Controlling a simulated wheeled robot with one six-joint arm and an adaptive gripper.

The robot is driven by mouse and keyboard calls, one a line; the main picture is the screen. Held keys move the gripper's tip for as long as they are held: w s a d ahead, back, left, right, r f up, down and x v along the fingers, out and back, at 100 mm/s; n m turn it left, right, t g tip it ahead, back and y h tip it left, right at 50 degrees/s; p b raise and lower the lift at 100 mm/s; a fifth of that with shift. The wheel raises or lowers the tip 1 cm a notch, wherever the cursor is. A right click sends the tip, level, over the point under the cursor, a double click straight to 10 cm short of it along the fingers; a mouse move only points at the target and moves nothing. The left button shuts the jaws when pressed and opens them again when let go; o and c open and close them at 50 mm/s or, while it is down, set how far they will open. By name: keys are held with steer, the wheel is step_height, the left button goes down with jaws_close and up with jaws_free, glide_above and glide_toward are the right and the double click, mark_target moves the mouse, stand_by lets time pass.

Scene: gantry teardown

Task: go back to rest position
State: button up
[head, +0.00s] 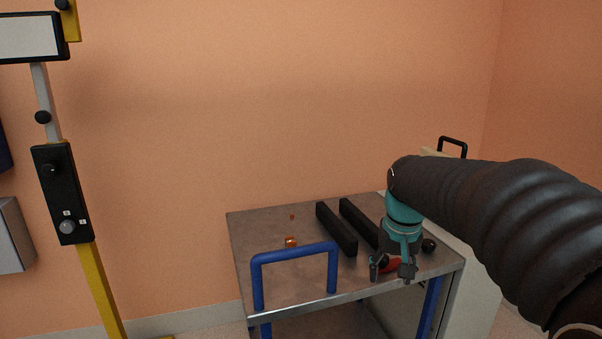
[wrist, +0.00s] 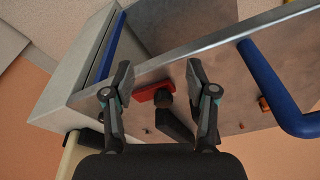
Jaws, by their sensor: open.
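My gripper (head: 392,272) hangs over the right front part of a grey metal cart (head: 265,262) in the head view. In the wrist view my gripper (wrist: 160,86) shows its two fingers wide apart with nothing held between them. A red object with a dark knob (wrist: 152,93) lies on the cart top, seen between and beyond the fingers; in the head view this red object (head: 388,264) is partly hidden behind my gripper. I cannot tell the exact height of the gripper above it.
Two long black bars (head: 337,229) lie on the cart, with a small orange piece (head: 291,242) to their left. A blue handle (head: 295,253) rises at the cart's front. A yellow post with a black control box (head: 62,193) stands at left. The cart's left top is mostly clear.

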steer(key=s+a+f+t, duration=0.1)
steer(key=s, duration=0.9)
steer(key=s+a+f+n+t, duration=0.1)
steer(key=s+t, duration=0.1)
steer(key=s, duration=0.9)
steer(key=shift+s+a+f+n, duration=0.25)
steer(key=shift+f+n, duration=0.05)
steer(key=shift+f, duration=0.05)
